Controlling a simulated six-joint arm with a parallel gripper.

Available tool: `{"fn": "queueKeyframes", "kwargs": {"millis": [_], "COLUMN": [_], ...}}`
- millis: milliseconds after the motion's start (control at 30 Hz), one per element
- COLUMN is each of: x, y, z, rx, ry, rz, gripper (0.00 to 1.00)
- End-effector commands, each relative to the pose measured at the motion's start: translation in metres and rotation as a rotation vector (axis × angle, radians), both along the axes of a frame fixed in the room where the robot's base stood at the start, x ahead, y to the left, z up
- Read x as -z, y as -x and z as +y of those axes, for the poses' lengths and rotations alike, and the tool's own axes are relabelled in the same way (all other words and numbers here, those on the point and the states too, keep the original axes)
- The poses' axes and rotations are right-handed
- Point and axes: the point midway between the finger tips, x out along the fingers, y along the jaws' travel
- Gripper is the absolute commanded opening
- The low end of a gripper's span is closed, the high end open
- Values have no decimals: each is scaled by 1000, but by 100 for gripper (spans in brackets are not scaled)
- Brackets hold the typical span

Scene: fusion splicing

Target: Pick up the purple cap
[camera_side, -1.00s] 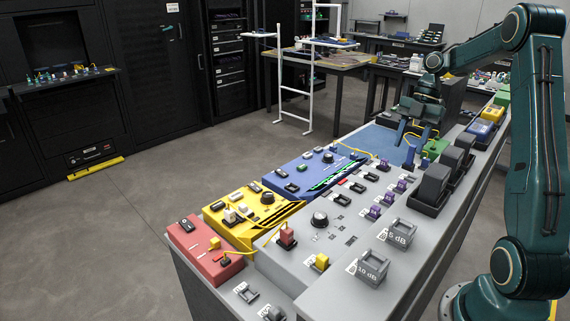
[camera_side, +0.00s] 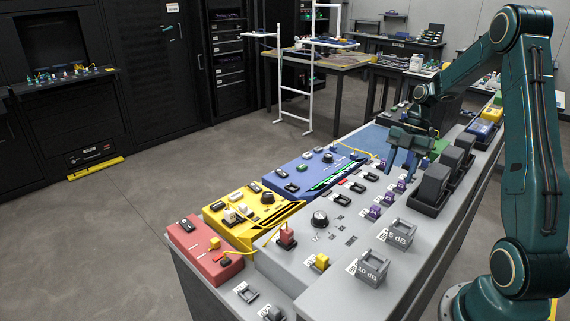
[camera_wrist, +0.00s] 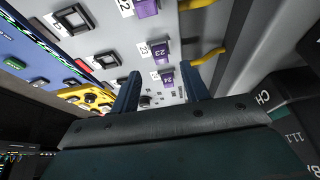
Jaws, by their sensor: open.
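Several purple caps sit in a row on the grey panel. In the side view one purple cap (camera_side: 401,186) lies just below my gripper (camera_side: 402,170), and another purple cap (camera_side: 375,211) is nearer the camera. In the wrist view, purple caps stand beside labels 22 (camera_wrist: 146,9), 23 (camera_wrist: 161,50) and 24 (camera_wrist: 168,77). My gripper (camera_wrist: 160,70) is open and empty. Its blue fingers point down toward the row, and the caps at 23 and 24 appear between or just beyond the fingertips. I cannot tell which cap is closest.
Black blocks (camera_side: 435,187) stand on a raised ledge right of the caps. Blue (camera_side: 315,172), yellow (camera_side: 250,209) and red (camera_side: 205,248) modules lie to the left. Yellow hook-shaped parts (camera_wrist: 208,56) stick out right of the caps in the wrist view.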

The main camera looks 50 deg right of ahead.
Motion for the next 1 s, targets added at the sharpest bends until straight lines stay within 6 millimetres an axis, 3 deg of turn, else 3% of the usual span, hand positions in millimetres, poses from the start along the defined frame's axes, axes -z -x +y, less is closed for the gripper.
{"fn": "queueKeyframes", "kwargs": {"millis": [367, 800, 1000], "x": [8, 48, 52], "y": [0, 1, 1], "z": [4, 21, 23], "rx": [0, -2, -1], "ry": [0, -1, 1], "rz": [1, 1, 2], "gripper": [45, 45, 45]}}
